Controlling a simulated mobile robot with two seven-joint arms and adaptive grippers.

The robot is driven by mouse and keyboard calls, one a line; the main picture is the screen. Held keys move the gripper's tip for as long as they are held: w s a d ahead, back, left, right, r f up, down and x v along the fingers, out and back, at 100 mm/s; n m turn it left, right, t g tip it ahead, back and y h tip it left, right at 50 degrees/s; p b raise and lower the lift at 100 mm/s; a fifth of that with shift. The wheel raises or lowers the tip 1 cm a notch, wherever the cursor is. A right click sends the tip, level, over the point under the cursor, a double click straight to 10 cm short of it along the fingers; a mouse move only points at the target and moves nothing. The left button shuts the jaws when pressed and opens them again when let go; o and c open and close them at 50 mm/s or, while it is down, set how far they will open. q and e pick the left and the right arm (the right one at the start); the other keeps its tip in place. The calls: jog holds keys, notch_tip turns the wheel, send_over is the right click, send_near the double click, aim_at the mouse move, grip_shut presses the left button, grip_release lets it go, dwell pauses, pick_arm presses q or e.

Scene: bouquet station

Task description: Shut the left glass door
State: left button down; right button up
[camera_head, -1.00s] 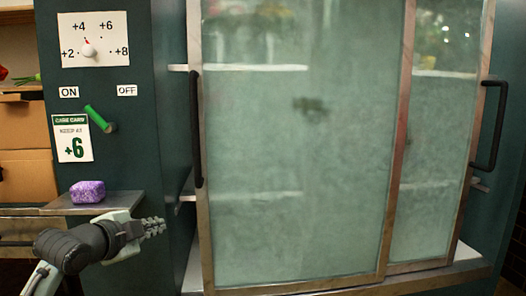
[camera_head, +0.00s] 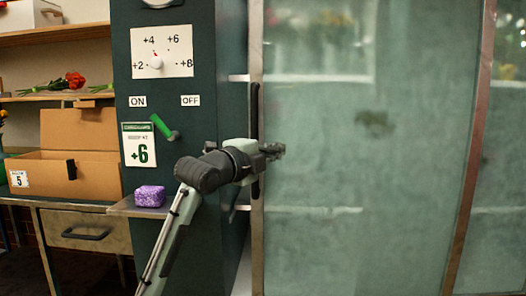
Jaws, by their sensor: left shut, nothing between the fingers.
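The left glass door (camera_head: 345,170) is a frosted sliding panel in a metal frame, filling the right half of the view. A narrow gap with white shelf ends shows between its left edge and the green cabinet side, so it stands a little open. Its black upright handle (camera_head: 256,105) is on the left frame edge. My left gripper (camera_head: 275,150) is shut and empty, in front of the handle's middle and hiding part of it. I cannot tell whether it touches the handle. My right gripper is not in view.
A purple sponge-like block (camera_head: 150,196) lies on a small ledge beside my left arm. A green lever (camera_head: 163,127) and a dial panel (camera_head: 161,52) are on the cabinet front. An open cardboard box (camera_head: 75,160) stands on the bench at left.

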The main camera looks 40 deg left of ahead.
pick_arm(q)
jog(key=a, duration=0.1)
jog(key=s+a, duration=0.1)
jog(key=a, duration=0.1)
jog(key=shift+s+a, duration=0.35)
jog(key=shift+s, duration=0.05)
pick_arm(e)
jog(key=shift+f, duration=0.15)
